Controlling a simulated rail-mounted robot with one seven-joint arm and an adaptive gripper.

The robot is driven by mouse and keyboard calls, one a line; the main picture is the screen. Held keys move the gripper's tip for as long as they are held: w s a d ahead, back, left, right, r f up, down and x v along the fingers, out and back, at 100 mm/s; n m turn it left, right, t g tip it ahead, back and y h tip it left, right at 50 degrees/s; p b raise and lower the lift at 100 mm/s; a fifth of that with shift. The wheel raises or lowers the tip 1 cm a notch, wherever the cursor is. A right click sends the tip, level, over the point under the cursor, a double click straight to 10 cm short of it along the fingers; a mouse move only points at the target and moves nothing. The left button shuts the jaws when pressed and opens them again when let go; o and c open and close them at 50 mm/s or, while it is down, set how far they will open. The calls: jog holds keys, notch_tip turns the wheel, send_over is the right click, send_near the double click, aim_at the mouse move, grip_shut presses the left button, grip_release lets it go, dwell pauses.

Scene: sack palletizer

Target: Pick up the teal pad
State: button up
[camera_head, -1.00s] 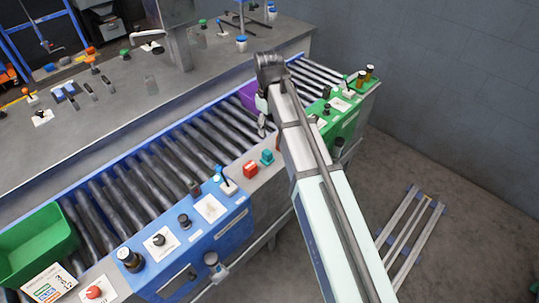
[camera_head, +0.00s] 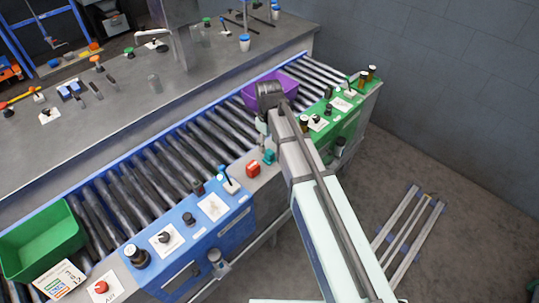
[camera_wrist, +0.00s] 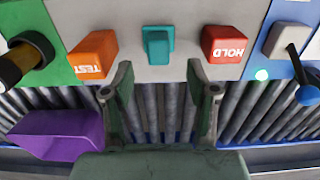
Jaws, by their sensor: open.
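The teal pad (camera_wrist: 158,46) is a small upright block on a wider teal base, on the light grey panel beside the rollers. In the wrist view it stands at top centre, between an orange TEST block (camera_wrist: 93,54) and a red HOLD block (camera_wrist: 225,44). In the head view the teal pad (camera_head: 269,157) shows just left of my arm, beside the red block (camera_head: 253,168). My gripper (camera_wrist: 160,72) is open and empty. Its two fingers are spread apart, and the pad appears centred beyond the gap between their tips, not touched by either.
The roller conveyor (camera_head: 165,175) runs behind the panel. A purple bin (camera_head: 285,88) and a green bin (camera_head: 42,240) stand on it. A black-and-amber knob (camera_wrist: 28,58) and a blue-topped lever (camera_wrist: 305,88) stand on the panels at either side.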

aim_at(270, 152)
jog(key=shift+d+f+p, duration=0.15)
jog(key=shift+f+p, duration=1.05)
jog(key=shift+f, duration=1.85)
jog(key=shift+c, duration=0.3)
grip_shut()
